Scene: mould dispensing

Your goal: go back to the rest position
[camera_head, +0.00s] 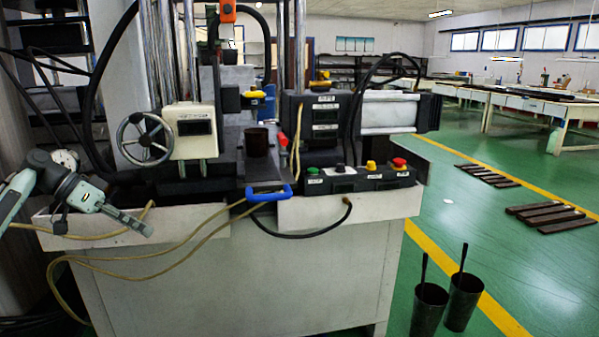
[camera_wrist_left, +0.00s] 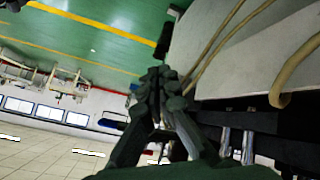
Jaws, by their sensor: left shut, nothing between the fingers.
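My left gripper (camera_head: 146,229) comes in from the left in the head view, in front of the left end of the machine's pale front ledge (camera_head: 190,230). It is shut and empty, its fingers pointing right and slightly down. In the left wrist view its fingertips (camera_wrist_left: 160,82) are together with nothing between them. The machine (camera_head: 250,270) stands straight ahead, with a dark cup (camera_head: 257,142) on its bed, well to the right of the gripper. My right gripper does not show in either view.
A yellowish hose (camera_head: 110,271) loops along the machine front near my left gripper. A blue handle (camera_head: 269,193) and a button box (camera_head: 355,178) sit along the ledge. Two dark containers (camera_head: 428,308) (camera_head: 462,302) stand on the green floor at right. Dark bars (camera_head: 545,212) lie farther back.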

